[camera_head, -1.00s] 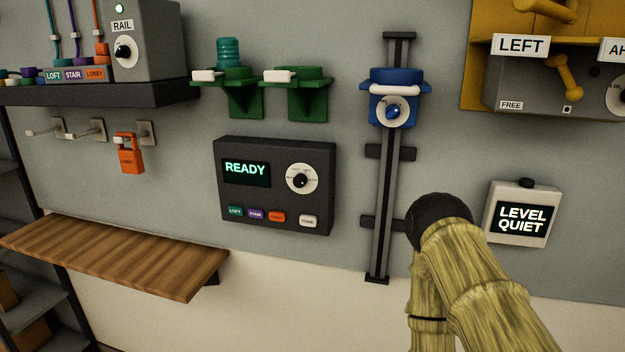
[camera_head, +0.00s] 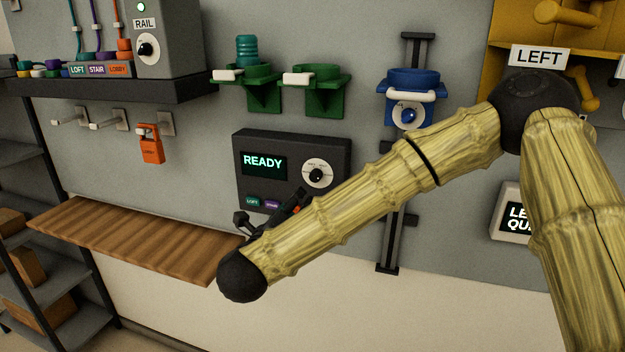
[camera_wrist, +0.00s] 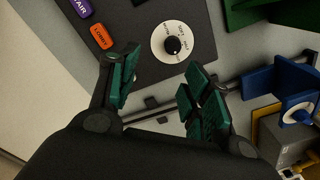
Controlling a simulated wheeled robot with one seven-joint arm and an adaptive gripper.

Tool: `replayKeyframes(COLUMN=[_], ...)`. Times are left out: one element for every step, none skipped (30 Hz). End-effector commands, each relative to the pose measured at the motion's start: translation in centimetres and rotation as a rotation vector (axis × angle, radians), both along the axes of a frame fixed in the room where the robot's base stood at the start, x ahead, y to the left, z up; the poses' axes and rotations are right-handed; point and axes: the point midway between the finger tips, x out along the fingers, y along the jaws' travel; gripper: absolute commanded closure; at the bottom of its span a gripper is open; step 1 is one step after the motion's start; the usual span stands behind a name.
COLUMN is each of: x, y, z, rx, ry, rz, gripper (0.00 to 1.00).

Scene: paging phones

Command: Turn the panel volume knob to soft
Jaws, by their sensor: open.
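The black wall panel (camera_head: 247,140) shows a lit READY display (camera_head: 264,164). Its volume knob (camera_head: 316,175) is a black knob on a round white dial, at the panel's right side. In the head view my arm hides the panel's lower right and most of the gripper.
Coloured buttons, including an orange one (camera_wrist: 102,37), line the panel. Green holders (camera_head: 315,95) hang above it. A blue holder (camera_head: 412,82) on a vertical rail stands to the right. A wooden shelf (camera_head: 130,235) juts out lower left. An orange padlock-shaped tag (camera_head: 152,150) hangs from a hook.

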Motion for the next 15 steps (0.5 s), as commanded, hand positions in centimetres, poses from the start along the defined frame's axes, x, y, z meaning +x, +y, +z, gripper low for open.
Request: replayKeyframes(x=[0.0, 0.0, 0.0, 0.1, 0.2, 0.5, 0.7, 1.1, 1.5, 1.9, 2.4, 3.0, 3.5, 3.9, 4.6], y=[0.0, -0.1, -0.2, -0.2, -0.3, -0.4, -0.5, -0.6, -0.8, -0.9, -1.1, -1.3, -1.5, -1.7, -2.0], z=[1.1, 1.6, 2.0, 2.2, 2.4, 2.5, 2.5, 2.5, 2.5, 2.6, 2.6, 2.7, 2.7, 2.7, 2.7], rx=[0.028, 0.041, 0.052, 0.058, 0.061, 0.062, 0.062, 0.062, 0.061, 0.061, 0.060, 0.060, 0.060, 0.059, 0.060], ry=[-0.019, -0.027, -0.035, -0.039, -0.041, -0.042, -0.042, -0.041, -0.040, -0.040, -0.041, -0.041, -0.041, -0.041, -0.040], rz=[-0.016, -0.024, -0.032, -0.035, -0.037, -0.037, -0.038, -0.038, -0.038, -0.038, -0.038, -0.037, -0.037, -0.038, -0.038], gripper=[0.52, 0.52, 0.52, 0.52, 0.52, 0.52, 0.52, 0.52, 0.52, 0.52, 0.52, 0.52, 0.52, 0.52, 0.52])
